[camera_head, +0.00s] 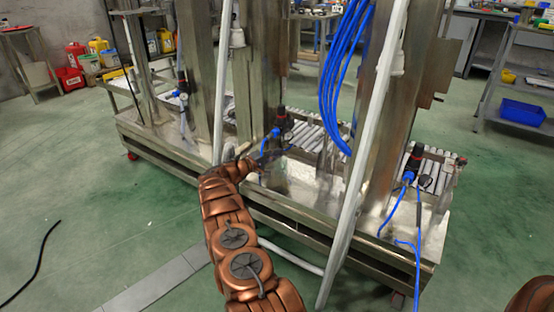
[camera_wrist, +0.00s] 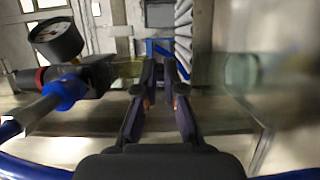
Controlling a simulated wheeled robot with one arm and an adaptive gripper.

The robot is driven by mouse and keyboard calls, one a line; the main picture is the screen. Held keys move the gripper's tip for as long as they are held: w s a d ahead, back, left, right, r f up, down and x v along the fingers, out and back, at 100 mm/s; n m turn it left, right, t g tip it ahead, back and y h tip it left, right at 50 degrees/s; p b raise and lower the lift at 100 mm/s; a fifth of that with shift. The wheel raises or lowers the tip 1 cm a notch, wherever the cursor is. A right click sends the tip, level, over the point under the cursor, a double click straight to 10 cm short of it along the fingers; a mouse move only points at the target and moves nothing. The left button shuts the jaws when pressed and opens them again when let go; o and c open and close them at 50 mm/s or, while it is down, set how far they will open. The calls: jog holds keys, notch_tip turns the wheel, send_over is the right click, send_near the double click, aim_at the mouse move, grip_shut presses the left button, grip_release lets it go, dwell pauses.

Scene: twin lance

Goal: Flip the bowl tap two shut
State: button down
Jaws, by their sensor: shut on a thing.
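My gripper (camera_wrist: 166,64) reaches away from the camera in the wrist view, its two dark fingers close together at the tips. A small blue lever (camera_wrist: 162,46), which looks like the tap handle, shows at and between the fingertips, and the fingers are shut on it. The tap's body is mostly hidden behind the fingers, so I cannot tell the lever's exact angle. In the head view my copper arm reaches to the middle station of the steel bench, and the small tap cannot be made out there.
A round gauge (camera_wrist: 55,40) and a blue fitting (camera_wrist: 66,91) with a hose stand close left of my gripper. The steel bench (camera_head: 290,213) carries upright posts, a white slanted pole (camera_head: 362,150) and hanging blue hoses (camera_head: 345,70). Green floor is open at left.

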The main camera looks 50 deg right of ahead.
jog(key=shift+w+m+g+b, duration=0.25)
jog(key=shift+g+b, duration=0.25)
jog(key=shift+b, duration=0.35)
jog(key=c, duration=1.6)
grip_release()
jog(key=shift+o, duration=0.2)
jog(key=shift+s+r+t+p, duration=0.3)
jog(key=shift+t+p, duration=0.2)
jog(key=shift+p, duration=0.8)
jog(key=shift+n+t+p, duration=0.3)
jog(key=shift+n+p, duration=0.25)
jog(key=shift+p, duration=0.2)
jog(key=n+t+p, duration=0.1)
jog(key=t, duration=0.1)
jog(key=s+n+t+p, duration=0.1)
jog(key=n+t, duration=0.1)
jog(key=t, duration=0.1)
jog(key=s+d+f+n+t+p, duration=0.1)
jog(key=n+t+p, duration=0.1)
jog(key=t, duration=0.1)
